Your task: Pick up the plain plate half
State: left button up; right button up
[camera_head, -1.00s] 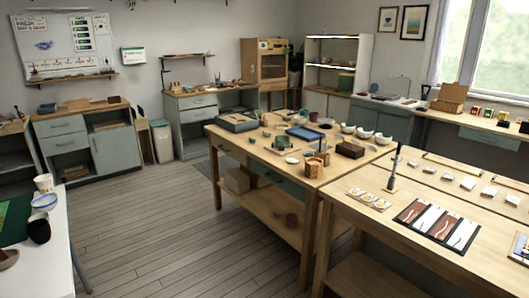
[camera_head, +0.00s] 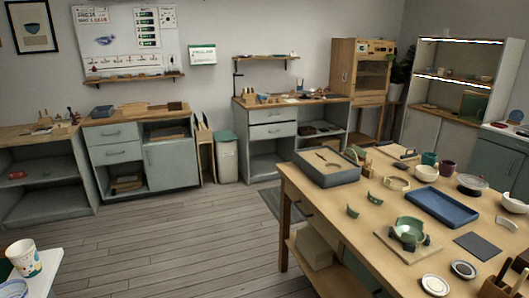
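I cannot make out for sure which piece is the plain plate half. A pale curved piece (camera_head: 507,224) lies at the right of the wooden worktable (camera_head: 345,228), and it is too small to identify. Two small green curved shards (camera_head: 352,211) lie near the table's left edge. A green broken bowl (camera_head: 408,231) sits on dark supports on a board. A blue tray (camera_head: 441,206) lies behind it and looks empty. Neither of my grippers is in view.
A grey shallow box (camera_head: 325,167) sits at the table's far left corner. Grey cabinets (camera_head: 145,158) and a bin (camera_head: 226,158) line the back wall. A white table corner with a cup (camera_head: 24,258) is at lower left. The wooden floor (camera_head: 170,240) between is clear.

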aim_at(362, 152)
jog(key=i+u, duration=0.25)
jog(key=i, duration=0.85)
jog(key=i+l+u, duration=0.1)
jog(key=i+u, duration=0.15)
jog(key=i, duration=2)
jog(key=i+j+z, duration=0.1)
jog(key=i, duration=0.95)
jog(key=i+l+z, duration=0.15)
jog(key=i+z, duration=0.6)
jog(key=z, duration=0.2)
jog(key=i+j+z, duration=0.1)
jog(key=i+z, duration=0.35)
jog(key=i+j+z, duration=0.25)
jog(key=z, duration=0.2)
